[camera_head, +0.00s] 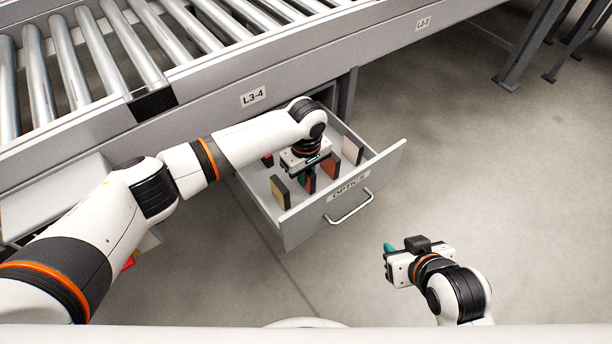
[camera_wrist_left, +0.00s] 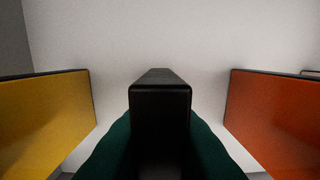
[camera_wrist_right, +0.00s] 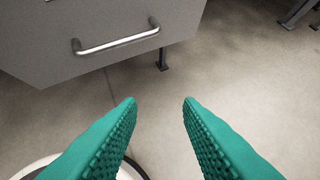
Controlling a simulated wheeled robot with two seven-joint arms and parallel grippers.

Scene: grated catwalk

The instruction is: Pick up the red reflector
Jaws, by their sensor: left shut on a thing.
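The red reflector (camera_head: 309,184) stands in the open drawer (camera_head: 293,231), between a yellowish plate and an orange one. My left gripper (camera_head: 304,177) reaches down into the drawer from above and is shut on it. In the left wrist view only the dark edge (camera_wrist_left: 160,105) of the held reflector shows, between the teal fingers; its red face is hidden there. My right gripper (camera_head: 389,248) is over the floor in front of the drawer. In the right wrist view its teal fingers (camera_wrist_right: 158,105) are apart with nothing between them.
The yellowish plate (camera_head: 280,192), orange plate (camera_head: 330,166) and pale plate (camera_head: 352,151) stand in the drawer. Another red piece (camera_head: 267,160) shows farther back. The drawer handle (camera_head: 349,208) faces front. The roller conveyor (camera_head: 120,60) rises behind.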

